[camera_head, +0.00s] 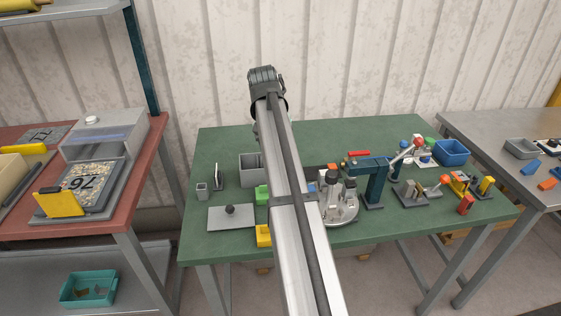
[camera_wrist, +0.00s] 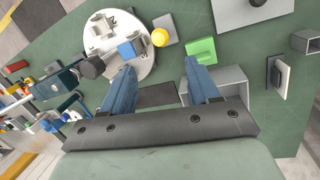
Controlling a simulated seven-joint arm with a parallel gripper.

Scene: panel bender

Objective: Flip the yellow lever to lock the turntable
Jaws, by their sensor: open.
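The turntable (camera_wrist: 110,65) is a pale grey disc with metal blocks and a blue piece on it. It also shows in the head view (camera_head: 345,212), partly behind my arm. A yellow part (camera_wrist: 160,37), apparently the lever, is at the disc's edge and looks like a round knob from above. In the head view a yellow part (camera_head: 263,236) stands just left of my arm near the table front. My gripper (camera_wrist: 159,64) is open and empty over the table, its fingers short of the yellow knob in the picture. My arm hides the gripper in the head view.
A green block (camera_wrist: 201,50) lies close to the right finger. A grey open box (camera_wrist: 235,82) and a grey plate with a knob (camera_head: 225,220) are nearby. A teal press (camera_head: 374,180) stands right of the turntable, with small fixtures and a blue bin (camera_head: 451,148) beyond.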

